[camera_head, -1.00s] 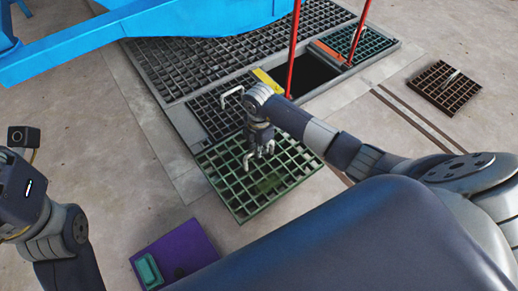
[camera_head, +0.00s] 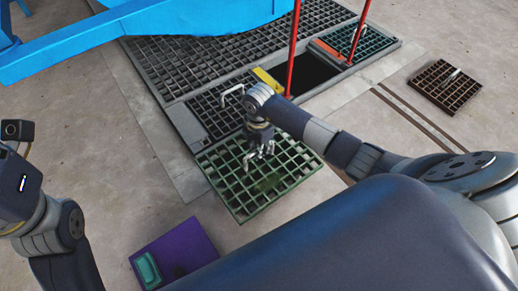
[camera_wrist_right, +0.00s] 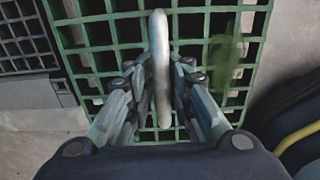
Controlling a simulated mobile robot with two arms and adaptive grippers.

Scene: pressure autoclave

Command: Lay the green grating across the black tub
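The green grating (camera_head: 231,190) lies flat on the floor beside the larger floor grates in the head view. In the wrist view it (camera_wrist_right: 95,35) fills much of the picture, with a pale bar handle (camera_wrist_right: 160,40) standing up from it. My right gripper (camera_head: 260,157) is down over the grating. Its fingers (camera_wrist_right: 162,75) are drawn in close on both sides of the handle and appear shut on it. A dark square opening (camera_head: 312,74) lies beyond, between red posts; I cannot make out a separate black tub. My left arm is at the left edge, its fingers out of view.
A dark grate (camera_head: 212,108) with a handle lies just beyond the green one. A purple mat (camera_head: 190,240) holds a teal block (camera_head: 147,270). A brown grate (camera_head: 446,90) lies at right. Red posts (camera_head: 293,50) and a blue frame (camera_head: 150,30) stand behind.

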